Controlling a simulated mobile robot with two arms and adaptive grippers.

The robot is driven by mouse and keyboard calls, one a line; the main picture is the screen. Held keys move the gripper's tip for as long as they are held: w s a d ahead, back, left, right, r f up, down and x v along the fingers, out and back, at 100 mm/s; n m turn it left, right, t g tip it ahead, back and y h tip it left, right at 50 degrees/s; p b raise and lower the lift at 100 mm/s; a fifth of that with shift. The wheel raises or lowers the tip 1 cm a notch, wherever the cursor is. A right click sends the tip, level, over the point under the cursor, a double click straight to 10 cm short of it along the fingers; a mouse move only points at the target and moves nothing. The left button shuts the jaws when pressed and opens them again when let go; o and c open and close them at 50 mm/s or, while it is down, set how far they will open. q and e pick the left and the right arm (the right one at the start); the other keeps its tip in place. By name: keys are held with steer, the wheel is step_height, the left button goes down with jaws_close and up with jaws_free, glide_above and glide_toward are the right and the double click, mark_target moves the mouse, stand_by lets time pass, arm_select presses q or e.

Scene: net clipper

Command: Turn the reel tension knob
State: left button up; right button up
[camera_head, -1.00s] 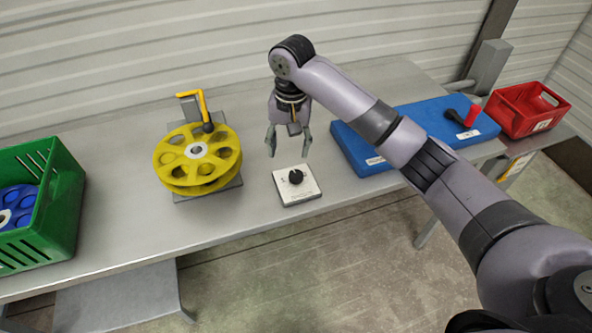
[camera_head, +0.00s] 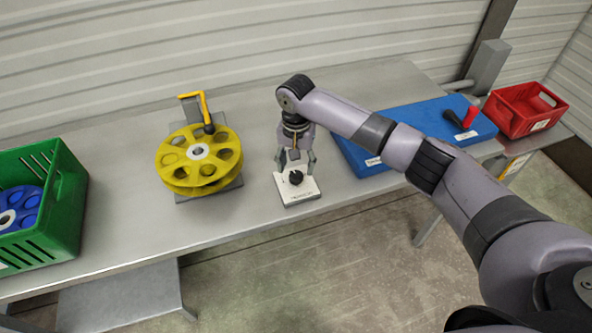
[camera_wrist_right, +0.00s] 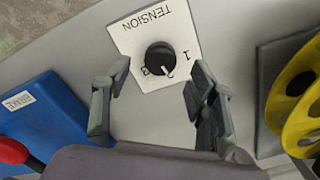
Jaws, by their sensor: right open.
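The tension knob (camera_head: 296,177) is a round black dial on a white plate (camera_head: 297,193) on the metal table. In the right wrist view the knob (camera_wrist_right: 160,58) has a white pointer line and sits on the plate (camera_wrist_right: 138,37) marked TENSION with numbers. My right gripper (camera_head: 295,168) is open just above and behind the knob in the head view. In the right wrist view its fingers (camera_wrist_right: 158,80) are apart, with the knob ahead between their tips, apparently untouched. The yellow reel (camera_head: 199,162) stands left of the plate. My left gripper is not in view.
A blue board (camera_head: 400,130) with a red-handled tool (camera_head: 467,117) lies to the right. A red bin (camera_head: 524,112) stands at the far right. A green crate (camera_head: 68,205) with a blue reel (camera_head: 20,207) is at left. The table's front edge is close to the plate.

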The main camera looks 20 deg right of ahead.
mark_target(296, 174)
steer(key=shift+f, duration=1.8)
steer(key=shift+c, duration=0.5)
steer(key=c, duration=1.1)
